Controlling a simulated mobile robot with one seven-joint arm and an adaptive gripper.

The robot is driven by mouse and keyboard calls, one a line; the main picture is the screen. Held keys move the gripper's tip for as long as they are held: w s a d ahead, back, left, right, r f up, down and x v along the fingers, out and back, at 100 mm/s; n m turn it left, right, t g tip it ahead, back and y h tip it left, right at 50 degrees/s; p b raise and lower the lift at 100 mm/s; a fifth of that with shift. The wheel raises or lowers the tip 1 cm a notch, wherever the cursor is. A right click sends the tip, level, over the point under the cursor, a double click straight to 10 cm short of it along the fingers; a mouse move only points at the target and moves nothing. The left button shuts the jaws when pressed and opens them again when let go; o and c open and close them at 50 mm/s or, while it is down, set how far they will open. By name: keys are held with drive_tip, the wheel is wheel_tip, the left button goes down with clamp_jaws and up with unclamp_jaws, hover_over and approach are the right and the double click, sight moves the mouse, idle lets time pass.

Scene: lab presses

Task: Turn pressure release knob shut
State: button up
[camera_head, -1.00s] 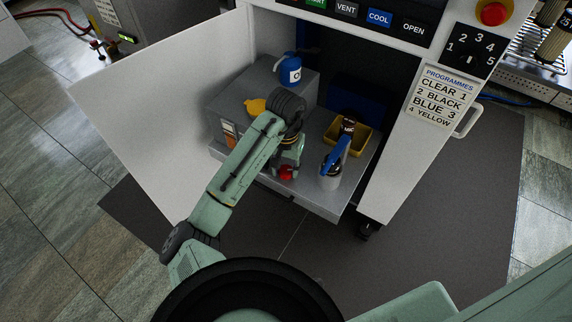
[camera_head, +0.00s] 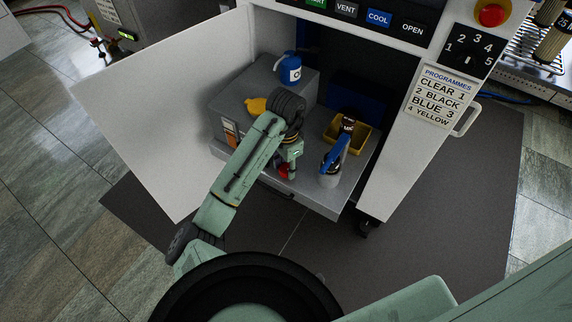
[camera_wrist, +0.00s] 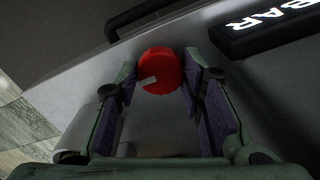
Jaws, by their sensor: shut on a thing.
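The red pressure release knob (camera_wrist: 160,71) is round, with a short white mark on its face pointing left and slightly down in the wrist view. My gripper (camera_wrist: 161,68) has one finger on each side of the knob and is shut on it. In the head view the knob (camera_head: 284,172) shows as a small red patch at the front of the grey unit in the open cabinet, partly hidden by my gripper (camera_head: 290,165).
A dark BAR display (camera_wrist: 265,27) lies right of the knob, and a dark handle (camera_wrist: 150,18) behind it. A blue-handled bottle (camera_head: 331,165) and a yellow bin (camera_head: 361,136) stand right of my gripper. The open white door (camera_head: 160,110) is at left.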

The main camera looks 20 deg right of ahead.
sight(286, 168)
idle(0.4)
drive_tip(key=o, duration=1.1)
drive_tip(key=shift+o, duration=0.2)
drive_tip(key=shift+r, duration=0.15)
wheel_tip(286, 168, up, 12)
